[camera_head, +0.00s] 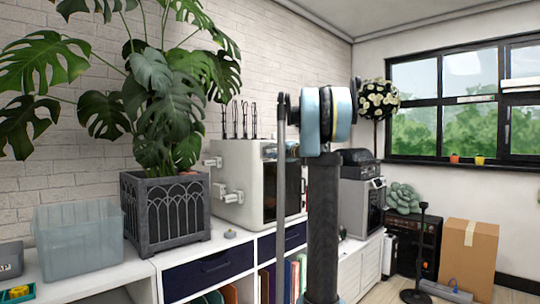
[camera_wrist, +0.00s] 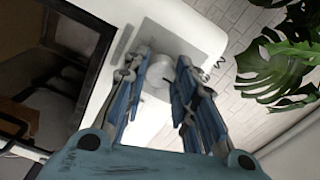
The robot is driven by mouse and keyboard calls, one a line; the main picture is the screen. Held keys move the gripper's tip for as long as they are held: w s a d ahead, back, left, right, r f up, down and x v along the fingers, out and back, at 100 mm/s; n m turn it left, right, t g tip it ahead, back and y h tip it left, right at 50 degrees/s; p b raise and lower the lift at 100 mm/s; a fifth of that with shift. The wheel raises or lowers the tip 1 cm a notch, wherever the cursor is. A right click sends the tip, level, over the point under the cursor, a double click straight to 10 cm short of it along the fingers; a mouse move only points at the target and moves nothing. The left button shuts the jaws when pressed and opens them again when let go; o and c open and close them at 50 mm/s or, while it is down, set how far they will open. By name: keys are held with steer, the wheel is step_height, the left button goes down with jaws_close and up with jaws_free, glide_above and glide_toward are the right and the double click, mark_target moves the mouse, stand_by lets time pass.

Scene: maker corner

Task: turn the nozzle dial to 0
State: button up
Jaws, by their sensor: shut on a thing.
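The nozzle dial (camera_wrist: 158,76) is a round, pale knob on a light grey panel of the white machine. In the wrist view my gripper (camera_wrist: 163,62) has one blue-and-grey finger on either side of it and is shut on it. The dial's marks and pointer cannot be read. The white machine (camera_head: 236,175) stands on the cabinet in the head view, its right part behind my arm. The dial and my gripper are hidden there. The machine's dark window (camera_wrist: 50,55) lies left of the dial in the wrist view.
A monstera in a dark grey planter (camera_head: 167,215) stands left of the machine, and its leaves (camera_wrist: 280,65) show right of my gripper. A clear bin (camera_head: 80,240) sits farther left on the white cabinet. A second machine (camera_head: 362,205) stands behind my arm, to the right.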

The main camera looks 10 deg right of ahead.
steer(key=shift+n, duration=1.2)
steer(key=o, duration=1.1)
steer(key=v, duration=1.2)
steer(key=shift+w+f, duration=0.1)
